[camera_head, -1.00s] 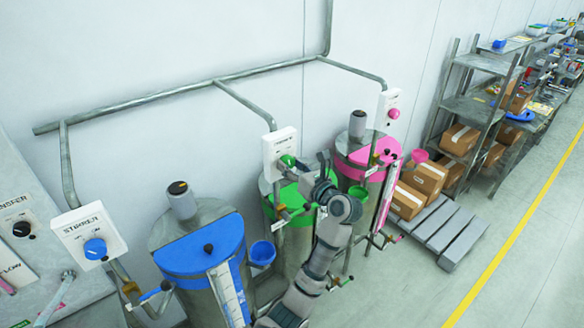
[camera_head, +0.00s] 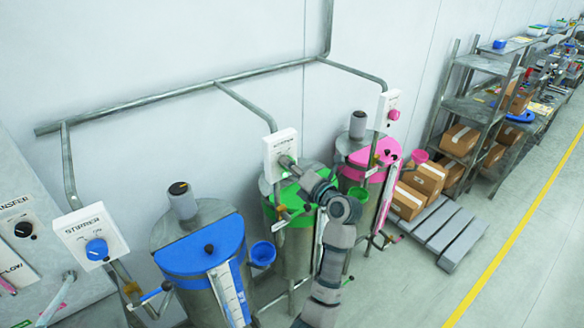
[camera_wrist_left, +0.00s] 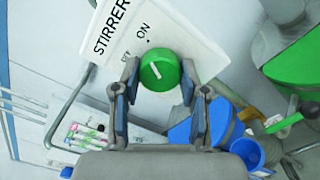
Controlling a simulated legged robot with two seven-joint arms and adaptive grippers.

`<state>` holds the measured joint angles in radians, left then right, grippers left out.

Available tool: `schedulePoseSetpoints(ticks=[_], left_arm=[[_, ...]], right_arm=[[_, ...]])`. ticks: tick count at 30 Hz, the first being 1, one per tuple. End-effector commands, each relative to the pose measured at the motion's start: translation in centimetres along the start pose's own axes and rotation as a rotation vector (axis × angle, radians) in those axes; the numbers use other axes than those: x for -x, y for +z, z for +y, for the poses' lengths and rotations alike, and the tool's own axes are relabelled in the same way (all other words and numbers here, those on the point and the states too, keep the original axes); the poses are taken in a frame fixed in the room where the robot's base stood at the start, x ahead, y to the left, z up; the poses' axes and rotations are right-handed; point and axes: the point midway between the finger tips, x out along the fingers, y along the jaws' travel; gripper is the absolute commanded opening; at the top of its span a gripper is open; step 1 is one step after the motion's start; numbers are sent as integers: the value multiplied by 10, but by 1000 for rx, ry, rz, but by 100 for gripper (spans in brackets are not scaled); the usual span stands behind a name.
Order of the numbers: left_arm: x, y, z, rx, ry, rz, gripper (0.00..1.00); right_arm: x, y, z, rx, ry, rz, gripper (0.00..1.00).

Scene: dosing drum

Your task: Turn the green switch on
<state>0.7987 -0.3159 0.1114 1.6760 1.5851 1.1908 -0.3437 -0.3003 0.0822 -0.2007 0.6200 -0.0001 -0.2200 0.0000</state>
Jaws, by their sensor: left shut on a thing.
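The green switch (camera_wrist_left: 160,70) is a round knob with a short white mark, on a white box (camera_wrist_left: 171,28) labelled STIRRER. The word ON is readable beside the knob, and a second label is partly hidden by a finger. The white mark runs slantwise across the knob's face; I cannot tell which label it points to. My left gripper (camera_wrist_left: 160,80) has one finger on each side of the knob and is shut on it. In the head view my left gripper (camera_head: 289,163) reaches the box (camera_head: 279,150) and largely hides the knob. My right gripper is not in view.
Drums with blue (camera_head: 205,247), green (camera_head: 308,187) and pink (camera_head: 375,151) lids stand along the wall. A blue switch (camera_head: 96,249) and a pink switch (camera_head: 393,114) sit on similar boxes. Pipes run along the wall.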

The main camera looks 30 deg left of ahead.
Motion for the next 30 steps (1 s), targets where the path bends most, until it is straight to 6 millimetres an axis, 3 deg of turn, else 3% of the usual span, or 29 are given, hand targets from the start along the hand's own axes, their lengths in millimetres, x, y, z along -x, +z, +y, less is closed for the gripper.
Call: schedulePoseSetpoints(ticks=[18,19,22,30], left_arm=[[0,3,2,-44,3,-8,8],[0,3,2,-44,3,-8,45],[0,2,1,-44,2,-7,68],[2,1,2,-43,2,-4,68]], right_arm=[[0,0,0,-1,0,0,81],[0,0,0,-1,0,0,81],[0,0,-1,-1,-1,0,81],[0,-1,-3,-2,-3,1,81]])
